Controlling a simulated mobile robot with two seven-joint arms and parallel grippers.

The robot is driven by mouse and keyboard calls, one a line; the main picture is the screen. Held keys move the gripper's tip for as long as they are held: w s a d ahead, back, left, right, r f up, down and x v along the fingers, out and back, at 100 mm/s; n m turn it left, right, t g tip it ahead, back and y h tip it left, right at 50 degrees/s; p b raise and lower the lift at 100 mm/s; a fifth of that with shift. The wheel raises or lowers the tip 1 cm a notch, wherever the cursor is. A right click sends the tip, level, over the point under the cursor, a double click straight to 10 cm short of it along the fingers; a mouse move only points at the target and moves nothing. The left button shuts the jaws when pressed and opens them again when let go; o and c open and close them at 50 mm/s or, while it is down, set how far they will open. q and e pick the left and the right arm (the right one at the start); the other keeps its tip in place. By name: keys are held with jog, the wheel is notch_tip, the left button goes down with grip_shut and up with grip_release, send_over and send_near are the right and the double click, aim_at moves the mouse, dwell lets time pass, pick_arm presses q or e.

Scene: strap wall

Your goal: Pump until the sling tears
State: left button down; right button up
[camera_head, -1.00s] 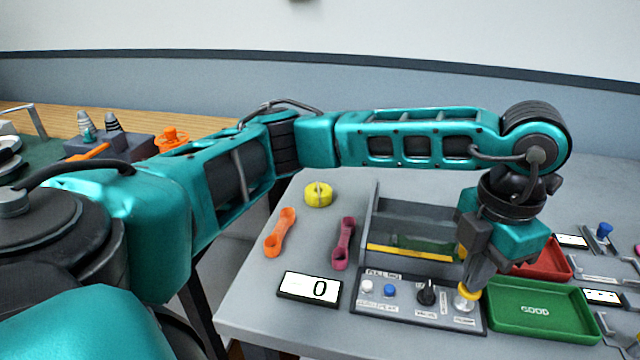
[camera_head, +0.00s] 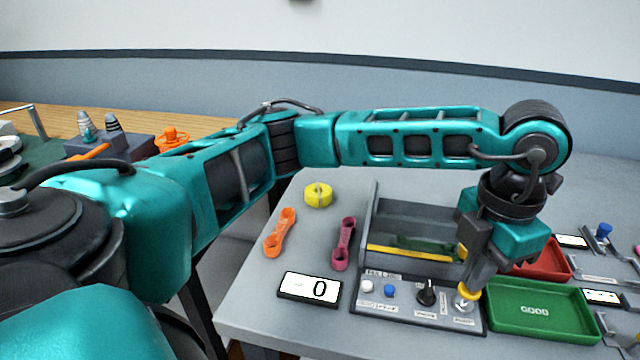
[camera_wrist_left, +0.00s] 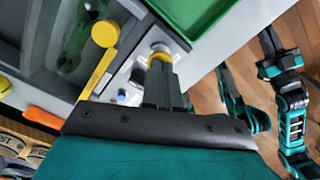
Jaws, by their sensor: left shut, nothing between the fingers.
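My left gripper (camera_head: 470,282) points down, shut with nothing between its fingers, at the yellow-collared pump knob (camera_head: 467,293) on the right of the control panel. In the left wrist view its fingers (camera_wrist_left: 163,78) meet the yellow collar (camera_wrist_left: 160,58); whether they press it I cannot tell. A green sling (camera_head: 425,243) lies in the grey test bay behind a yellow-edged bar; it also shows in the left wrist view (camera_wrist_left: 78,38). I see no tear, but the view is partial. The display (camera_head: 310,288) reads 0. What looks like my right gripper (camera_wrist_left: 268,45) hangs off to the side.
The panel has a white button (camera_head: 366,286), a blue button (camera_head: 389,290) and a black dial (camera_head: 427,294). Orange (camera_head: 280,233) and magenta (camera_head: 343,243) slings and a yellow roll (camera_head: 318,194) lie left. Green (camera_head: 535,311) and red (camera_head: 548,262) trays stand right.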

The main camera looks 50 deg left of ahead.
pick_arm(q)
jog(key=shift+r+p, duration=1.8)
jog(key=shift+r, duration=1.2)
jog(key=c, duration=1.7)
grip_release()
jog(key=shift+r, duration=0.25)
notch_tip(320, 180, up, 5)
jog(key=p, duration=0.3)
jog(key=shift+r, duration=0.2)
